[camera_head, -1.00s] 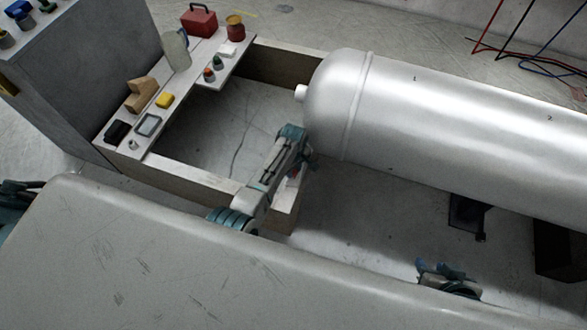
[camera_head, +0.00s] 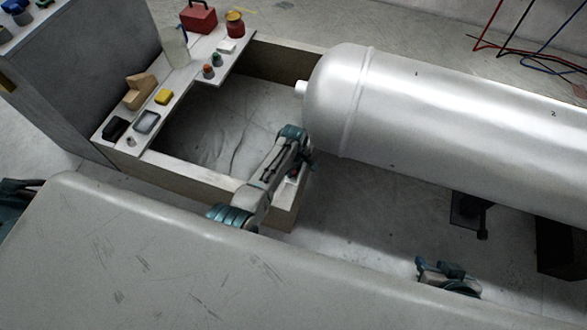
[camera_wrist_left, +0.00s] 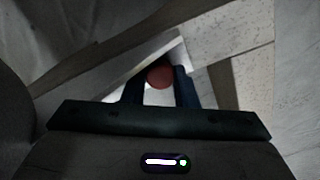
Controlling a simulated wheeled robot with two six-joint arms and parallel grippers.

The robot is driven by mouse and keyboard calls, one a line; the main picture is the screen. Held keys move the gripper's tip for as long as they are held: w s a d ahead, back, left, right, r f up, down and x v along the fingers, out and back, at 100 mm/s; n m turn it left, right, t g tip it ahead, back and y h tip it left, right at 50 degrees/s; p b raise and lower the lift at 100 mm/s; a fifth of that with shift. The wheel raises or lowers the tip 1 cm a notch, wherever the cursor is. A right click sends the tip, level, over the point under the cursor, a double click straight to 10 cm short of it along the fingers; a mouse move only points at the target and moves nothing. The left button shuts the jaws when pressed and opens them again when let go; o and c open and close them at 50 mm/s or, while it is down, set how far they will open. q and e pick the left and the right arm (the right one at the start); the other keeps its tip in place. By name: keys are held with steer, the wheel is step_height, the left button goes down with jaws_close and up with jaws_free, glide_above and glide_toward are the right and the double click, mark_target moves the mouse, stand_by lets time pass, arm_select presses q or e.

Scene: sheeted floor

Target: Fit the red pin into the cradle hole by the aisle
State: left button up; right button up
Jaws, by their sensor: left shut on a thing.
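The red pin (camera_wrist_left: 160,76) shows as a round red end between the two dark fingers of my left gripper (camera_wrist_left: 160,90) in the left wrist view. The gripper is shut on it. In the head view, my left gripper (camera_head: 300,168) points down beside the near right corner of the wooden frame, just left of and below the big silver tank's rounded end; a small bit of red shows there. My right gripper (camera_head: 442,268) is low at the right, partly hidden by the pale near surface; its jaws are unclear. I cannot make out the cradle hole.
The silver tank (camera_head: 450,120) fills the right side. A wooden frame (camera_head: 190,172) surrounds open floor at left. A dark bracket (camera_head: 468,212) stands under the tank.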

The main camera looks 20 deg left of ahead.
arm_select(q)
steer(key=o, duration=1.1)
steer(key=shift+d, duration=0.15)
arm_select(e)
steer(key=shift+a, duration=0.1)
arm_select(q)
steer(key=shift+d, duration=0.1)
steer(key=r+p, duration=0.1)
steer(key=r, duration=0.2)
steer(key=r+p, duration=0.1)
steer(key=r, duration=0.3)
steer(key=r+p, duration=0.1)
steer(key=r, duration=0.2)
steer(key=shift+a+r, duration=0.35)
steer(key=shift+r, duration=0.05)
arm_select(e)
steer(key=r, duration=0.1)
steer(key=s+d+r+g, duration=0.1)
steer(key=d+r+g+h, duration=0.1)
steer(key=shift+s, duration=0.25)
arm_select(q)
steer(key=shift+s, duration=0.1)
